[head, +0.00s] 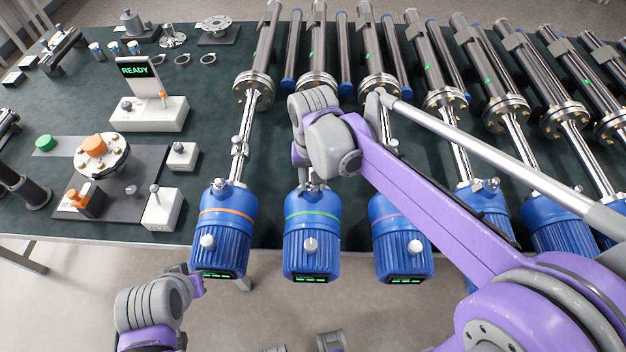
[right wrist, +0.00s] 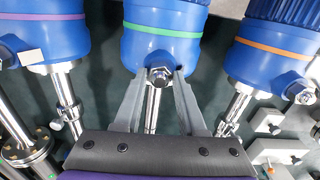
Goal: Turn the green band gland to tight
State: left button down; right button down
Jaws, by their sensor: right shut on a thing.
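The transmitter with the green band (head: 312,235) is a blue ribbed housing in the middle of the head view, at the end of a shiny stem. In the right wrist view its green band (right wrist: 160,30) crosses the top. The gland is a metal hex nut (right wrist: 159,76) at the housing's neck. My right gripper (right wrist: 162,82) is shut on this gland, one finger on each side. In the head view the right wrist mostly hides the gland. My left gripper (head: 190,272) is low at the left, near the orange-banded transmitter; its fingers do not show clearly.
Orange-banded (head: 224,228) and purple-banded (head: 400,235) transmitters flank the green one closely. Several more stand to the right. A READY display (head: 135,71) and a fixture plate (head: 128,205) with knobs sit on the left of the dark green bench (head: 200,140).

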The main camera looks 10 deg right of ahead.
jog(key=shift+m, duration=1.6)
jog(key=shift+c, duration=2.4)
grip_release()
jog(key=shift+r, duration=0.1)
notch_tip(320, 180, up, 11)
jog(key=shift+p, duration=0.3)
jog(key=shift+f, duration=0.2)
